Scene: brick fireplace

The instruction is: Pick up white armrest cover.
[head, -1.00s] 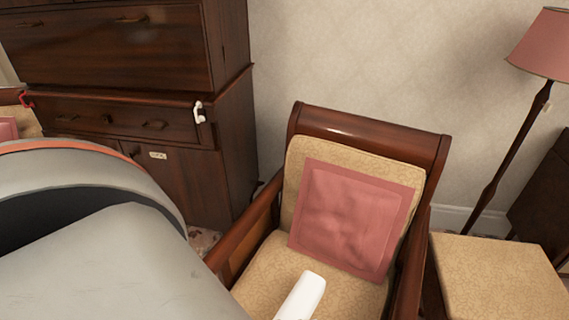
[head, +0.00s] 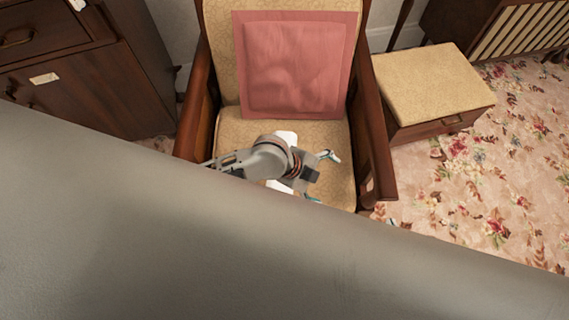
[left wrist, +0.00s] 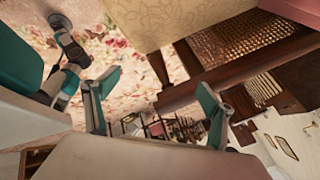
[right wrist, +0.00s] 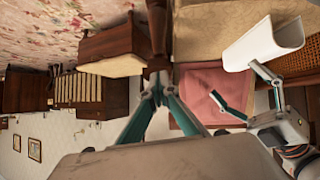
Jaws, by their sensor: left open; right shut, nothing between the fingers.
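The white armrest cover (head: 286,138) lies on the tan chair seat (head: 235,130), partly hidden under my left gripper (head: 322,177). In the right wrist view the cover (right wrist: 264,45) is a curved white piece. My left gripper (right wrist: 236,84) is open near it there, its fingers not closed around it. The left wrist view shows my left gripper's spread teal fingers (left wrist: 156,98) with nothing between them; the cover is not visible there. My right gripper (right wrist: 156,85) is shut and empty, apart from the cover. In the head view only its tip (head: 392,222) shows.
The wooden armchair (head: 376,135) has armrests on both sides and a pink cushion (head: 295,65) against its back. A tan-topped stool (head: 425,80) stands to its right, a dark cabinet (head: 95,90) to its left. My grey arm fills the lower head view. Floral carpet is open at right.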

